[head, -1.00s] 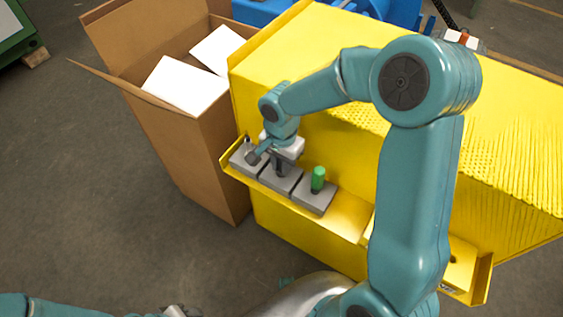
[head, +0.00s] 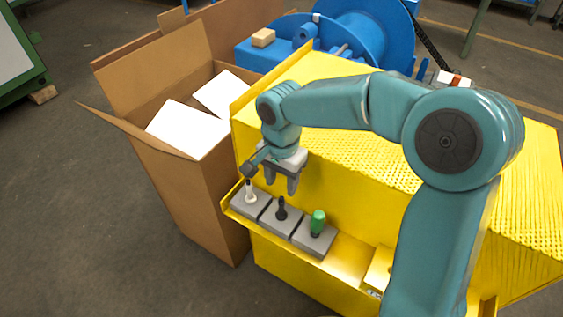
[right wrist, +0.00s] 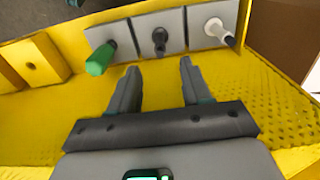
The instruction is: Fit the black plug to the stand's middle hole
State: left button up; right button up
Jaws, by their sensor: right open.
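The black plug (head: 282,209) stands upright in the middle one of three grey blocks on a yellow ledge (head: 346,262). It also shows in the right wrist view (right wrist: 160,41). My right gripper (head: 280,185) is open and empty, above the black plug and apart from it. In the right wrist view its two fingers (right wrist: 159,70) are spread, with the black plug beyond the gap between them. A yellow block with a dark hole (right wrist: 31,66) lies along the ledge past the green plug. My left gripper is out of view.
A green plug (head: 318,222) and a white plug (head: 250,192) stand in the grey blocks on either side. A yellow housing (head: 350,160) rises behind the ledge. An open cardboard box (head: 185,185) stands close at the left.

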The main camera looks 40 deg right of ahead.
notch_tip(320, 180, up, 5)
jog(key=shift+r, duration=0.1)
dwell(0.6)
jog(key=s+a+f+n+g+y+p, duration=0.1)
jog(key=s+a+f+n+p, duration=0.15)
jog(key=s+a+f, duration=0.5)
jog(key=s+a+f+n+g+y+p, duration=0.1)
jog(key=s+a+f+n+y, duration=0.3)
jog(key=f, duration=0.7)
jog(key=s+a+f+n+g+h+p, duration=0.15)
jog(key=s+a+f, duration=0.25)
jog(key=s+f, duration=0.45)
jog(key=w+n+t, duration=0.2)
jog(key=w, duration=0.1)
jog(key=w+f+n+t, duration=0.1)
jog(key=w+t, duration=0.1)
jog(key=shift+w+d+y+p, duration=0.15)
jog(key=shift+d+y+p, duration=0.1)
jog(key=shift+d+p, duration=0.15)
